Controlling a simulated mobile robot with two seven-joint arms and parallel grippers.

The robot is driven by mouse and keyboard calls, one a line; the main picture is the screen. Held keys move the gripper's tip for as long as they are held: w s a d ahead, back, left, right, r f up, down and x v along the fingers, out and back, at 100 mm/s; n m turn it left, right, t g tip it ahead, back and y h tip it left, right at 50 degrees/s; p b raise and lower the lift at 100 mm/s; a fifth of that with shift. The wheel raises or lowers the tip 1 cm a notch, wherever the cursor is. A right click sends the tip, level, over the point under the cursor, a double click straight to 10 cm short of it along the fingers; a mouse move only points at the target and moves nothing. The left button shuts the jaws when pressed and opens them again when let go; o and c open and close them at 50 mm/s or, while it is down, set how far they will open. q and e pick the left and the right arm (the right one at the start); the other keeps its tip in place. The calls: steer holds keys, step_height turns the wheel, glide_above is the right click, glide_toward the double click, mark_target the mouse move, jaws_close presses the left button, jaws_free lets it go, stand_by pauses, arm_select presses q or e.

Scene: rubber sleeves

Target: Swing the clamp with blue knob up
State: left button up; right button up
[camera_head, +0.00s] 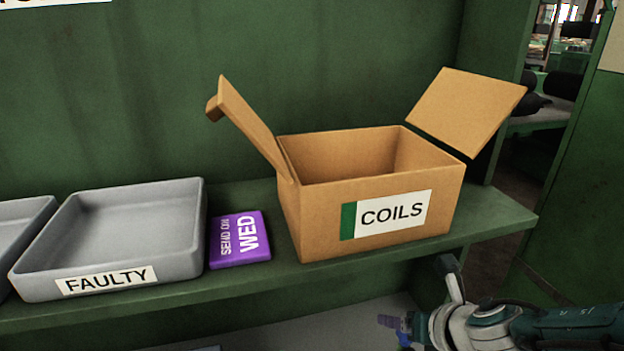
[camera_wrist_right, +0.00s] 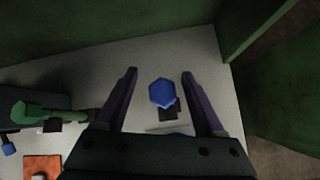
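In the right wrist view, a blue faceted knob (camera_wrist_right: 162,93) sits between the two fingers of my right gripper (camera_wrist_right: 159,75). Gaps show on both sides of it, so the fingers are open and not touching it. A small dark part (camera_wrist_right: 170,113) shows just below the knob; the rest of the clamp is hidden or too dark to make out. In the head view, my right arm comes in at the lower right, below the shelf, with its gripper end low in the picture. My left gripper is in neither view.
A green shelf carries an open cardboard box labelled COILS (camera_head: 300,222), a purple WED block (camera_head: 240,238) and a grey FAULTY tray (camera_head: 190,245). The wrist view shows a green-handled object (camera_wrist_right: 38,113), an orange block (camera_wrist_right: 42,163) and a green wall (camera_wrist_right: 250,30) at right.

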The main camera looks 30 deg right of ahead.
steer(key=shift+s, duration=0.1)
steer(key=p+v, duration=0.6)
steer(key=v, duration=0.4)
steer(key=shift+p, duration=0.3)
